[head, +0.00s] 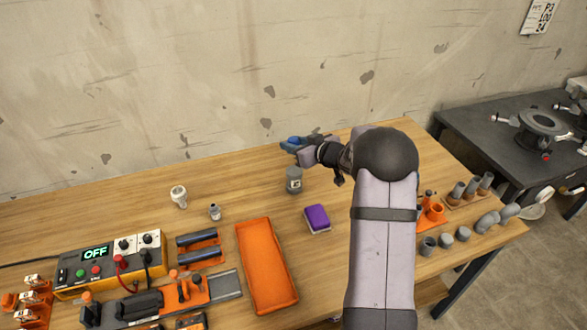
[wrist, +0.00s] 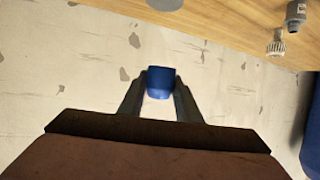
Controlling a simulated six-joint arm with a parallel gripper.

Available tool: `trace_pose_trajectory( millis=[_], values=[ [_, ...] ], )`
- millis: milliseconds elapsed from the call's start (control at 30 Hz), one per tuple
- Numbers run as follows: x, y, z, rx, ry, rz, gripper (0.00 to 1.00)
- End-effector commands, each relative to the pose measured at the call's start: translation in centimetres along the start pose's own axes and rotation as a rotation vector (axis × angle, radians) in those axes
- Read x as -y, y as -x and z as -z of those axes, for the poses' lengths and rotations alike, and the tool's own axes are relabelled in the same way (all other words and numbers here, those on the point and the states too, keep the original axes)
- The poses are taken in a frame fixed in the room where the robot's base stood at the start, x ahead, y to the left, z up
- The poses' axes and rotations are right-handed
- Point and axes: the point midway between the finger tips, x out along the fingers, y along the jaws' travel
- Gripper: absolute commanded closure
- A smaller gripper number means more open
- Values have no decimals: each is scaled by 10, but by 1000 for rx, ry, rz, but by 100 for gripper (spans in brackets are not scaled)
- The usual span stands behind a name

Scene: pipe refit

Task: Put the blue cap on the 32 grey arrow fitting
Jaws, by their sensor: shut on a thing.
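The blue cap (wrist: 161,78) is between the two fingertips in the wrist view, its blue side facing the camera. My gripper (head: 291,145) is shut on it, held above the back of the table in front of the wall. A grey cylindrical fitting (head: 294,181) with a dark mark stands upright on the table just below and in front of my gripper; the mark is too small to read. Part of its grey body shows at the top edge of the wrist view (wrist: 165,4). A smaller grey fitting (head: 214,211) stands further left, also marked. The cap and the fittings are apart.
A purple-topped block (head: 317,218) and an orange tray (head: 267,268) lie in front. A pale fitting (head: 179,196) stands at left. A power box (head: 110,262) is at front left, grey pipe pieces (head: 463,234) at right. The back left of the table is clear.

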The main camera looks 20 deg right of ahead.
Motion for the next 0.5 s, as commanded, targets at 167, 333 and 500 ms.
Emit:
trace_pose_trajectory(
  millis=[167,333,500],
  values=[
    [-10,-6,18,1,7,17,90],
    [-10,-5,10,2,-10,-17,90],
    [-10,-5,10,1,-14,-31,90]
  ],
)
